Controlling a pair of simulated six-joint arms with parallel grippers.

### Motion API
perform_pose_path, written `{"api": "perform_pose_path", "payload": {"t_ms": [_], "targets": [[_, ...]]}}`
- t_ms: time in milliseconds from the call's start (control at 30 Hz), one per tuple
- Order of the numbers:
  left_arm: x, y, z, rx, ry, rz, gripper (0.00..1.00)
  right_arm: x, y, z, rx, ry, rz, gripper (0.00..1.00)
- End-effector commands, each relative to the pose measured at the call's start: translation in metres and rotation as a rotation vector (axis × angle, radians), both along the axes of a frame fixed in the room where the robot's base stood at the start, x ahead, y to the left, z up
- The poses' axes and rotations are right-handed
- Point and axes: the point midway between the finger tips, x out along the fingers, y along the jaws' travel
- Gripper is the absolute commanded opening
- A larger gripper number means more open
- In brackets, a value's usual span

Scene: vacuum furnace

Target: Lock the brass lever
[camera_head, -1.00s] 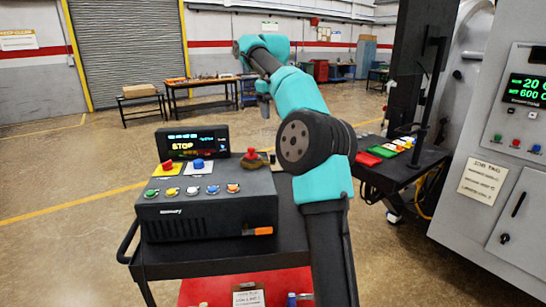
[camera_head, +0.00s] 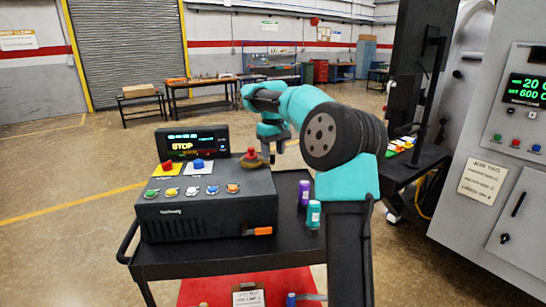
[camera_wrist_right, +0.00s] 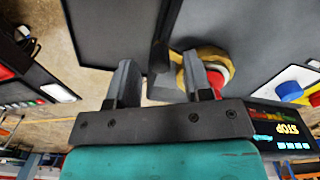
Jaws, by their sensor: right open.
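A brass-coloured piece (camera_head: 252,162) with a red knob on top sits at the right rear of the dark control console (camera_head: 205,215). It also shows in the right wrist view (camera_wrist_right: 181,56), partly hidden behind one finger. I cannot make out a distinct lever arm on it. My right gripper (camera_head: 272,155) is just right of the brass piece in the head view. In the right wrist view its jaws (camera_wrist_right: 160,72) are open with nothing held between them, and one finger overlaps the brass piece and red knob. Contact cannot be told. My left gripper is not in view.
The console carries a STOP display (camera_head: 193,143), red and blue buttons and a row of small buttons. An orange-tipped part (camera_head: 262,231) is on its front. Purple (camera_head: 304,194) and teal (camera_head: 313,215) containers stand on the black cart to the right. The furnace (camera_head: 480,190) is far right.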

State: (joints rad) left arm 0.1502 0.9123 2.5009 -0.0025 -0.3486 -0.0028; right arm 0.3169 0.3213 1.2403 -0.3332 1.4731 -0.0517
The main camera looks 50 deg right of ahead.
Motion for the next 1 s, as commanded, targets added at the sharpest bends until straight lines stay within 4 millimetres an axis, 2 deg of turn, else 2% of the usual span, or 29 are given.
{"api": "perform_pose_path", "payload": {"t_ms": [100, 200, 533, 1000], "targets": [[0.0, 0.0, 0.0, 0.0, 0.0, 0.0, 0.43, 0.0, 0.0, -0.014, 0.0, 0.001, 0.0, 0.46], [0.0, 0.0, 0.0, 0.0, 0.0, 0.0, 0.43, 0.0, 0.0, -0.02, 0.0, 0.0, 0.001, 0.46], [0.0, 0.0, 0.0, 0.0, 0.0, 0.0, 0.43, 0.0, 0.0, -0.023, 0.0, -0.001, 0.0, 0.46], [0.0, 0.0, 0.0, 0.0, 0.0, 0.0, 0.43, 0.0, 0.0, -0.023, 0.0, -0.001, 0.0, 0.01]]}}
